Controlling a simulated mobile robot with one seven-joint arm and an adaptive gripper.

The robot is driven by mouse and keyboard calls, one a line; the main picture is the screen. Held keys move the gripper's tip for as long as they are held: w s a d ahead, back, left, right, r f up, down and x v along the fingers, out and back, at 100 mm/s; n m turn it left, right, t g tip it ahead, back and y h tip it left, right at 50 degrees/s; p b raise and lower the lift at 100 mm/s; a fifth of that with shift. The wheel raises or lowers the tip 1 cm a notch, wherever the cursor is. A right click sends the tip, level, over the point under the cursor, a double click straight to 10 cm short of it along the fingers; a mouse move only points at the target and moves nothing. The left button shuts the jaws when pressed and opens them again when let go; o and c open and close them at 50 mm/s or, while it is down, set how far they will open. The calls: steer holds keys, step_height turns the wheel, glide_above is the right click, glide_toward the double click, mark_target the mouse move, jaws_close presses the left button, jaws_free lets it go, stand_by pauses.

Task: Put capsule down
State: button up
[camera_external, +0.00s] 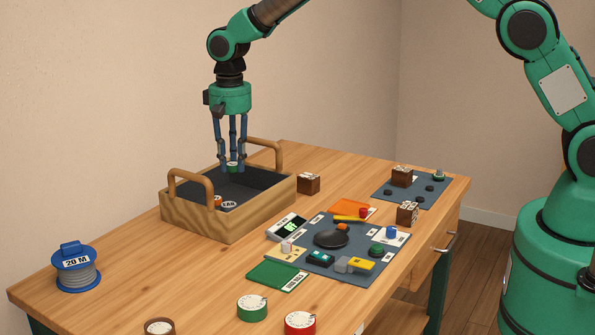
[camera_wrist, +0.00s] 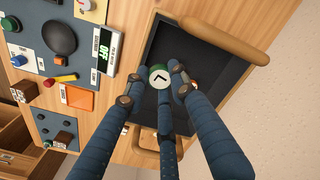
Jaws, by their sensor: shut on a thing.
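My gripper (camera_external: 232,162) points straight down over the wooden tray (camera_external: 198,228), with its fingers shut on a small green capsule (camera_external: 233,168). In the wrist view the capsule (camera_wrist: 159,77) shows a white top with a black mark, between the blue fingertips (camera_wrist: 158,88). The capsule is over the tray's dark inside, toward its far part. I cannot tell whether it touches the tray floor.
Small round pieces (camera_external: 229,205) lie in the tray's near part. The tray has two raised wooden handles (camera_external: 190,182). To its right lie a dark mat (camera_external: 340,262) with parts and a digital display (camera_external: 287,227). A blue spool (camera_external: 76,270) stands at the left.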

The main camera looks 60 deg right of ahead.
steer(key=m+b, duration=0.2)
steer(key=b, duration=0.2)
glide_above(242, 202)
steer(key=shift+n, duration=0.3)
steer(key=shift+s+a+f+p, duration=0.1)
steer(key=shift+f+p, duration=0.2)
steer(key=shift+f, duration=1.85)
steer(key=shift+f, duration=0.15)
steer(key=shift+f+b, duration=0.75)
steer(key=shift+f, duration=2.25)
steer(key=shift+f, duration=0.1)
steer(key=shift+f+b, duration=0.5)
steer(key=shift+f, duration=1.3)
steer(key=shift+f, duration=0.1)
